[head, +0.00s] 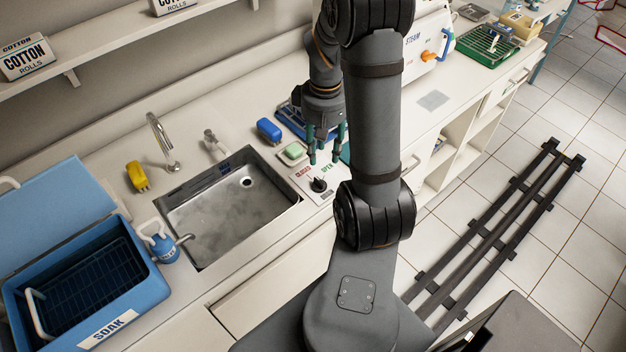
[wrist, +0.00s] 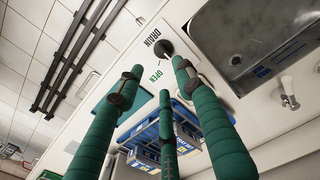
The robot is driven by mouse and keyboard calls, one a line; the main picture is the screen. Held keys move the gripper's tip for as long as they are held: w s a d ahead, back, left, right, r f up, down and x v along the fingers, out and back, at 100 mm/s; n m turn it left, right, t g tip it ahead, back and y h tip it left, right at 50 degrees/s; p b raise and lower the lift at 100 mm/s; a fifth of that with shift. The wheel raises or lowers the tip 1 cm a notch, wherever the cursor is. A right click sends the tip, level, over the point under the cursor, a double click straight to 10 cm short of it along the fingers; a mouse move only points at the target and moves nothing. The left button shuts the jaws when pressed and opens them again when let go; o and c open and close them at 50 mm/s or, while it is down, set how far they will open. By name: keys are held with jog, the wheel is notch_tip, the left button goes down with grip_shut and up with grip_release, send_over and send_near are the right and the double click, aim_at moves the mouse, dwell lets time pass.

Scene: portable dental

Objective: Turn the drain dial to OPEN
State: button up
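The drain dial is a black knob (head: 318,185) on a white plate (head: 305,176) at the right front corner of the sink. The plate has a red CLOSED label on the left and a green OPEN label on the right. Its pointer direction is too small to tell. My gripper (head: 324,156) has green fingers pointing down and appears just above and behind the knob. In the wrist view my gripper (wrist: 157,70) is open and empty, its fingertips spread. The knob (wrist: 163,48) shows beyond the right finger's tip, near the words DRAIN and OPEN. Contact is not visible.
The metal sink (head: 225,205) lies left of the dial. A green sponge (head: 292,152) and a blue object (head: 268,130) stand behind it. A blue rack (head: 290,116) is behind my gripper. A blue SOAK tub (head: 90,290) sits far left.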

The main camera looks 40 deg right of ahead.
aim_at(321, 180)
jog(key=shift+n, duration=0.3)
jog(key=f, duration=1)
jog(key=shift+w+a+f, duration=0.1)
jog(key=shift+a+f, duration=0.1)
jog(key=shift+c, duration=0.4)
jog(key=c, duration=0.7)
grip_shut()
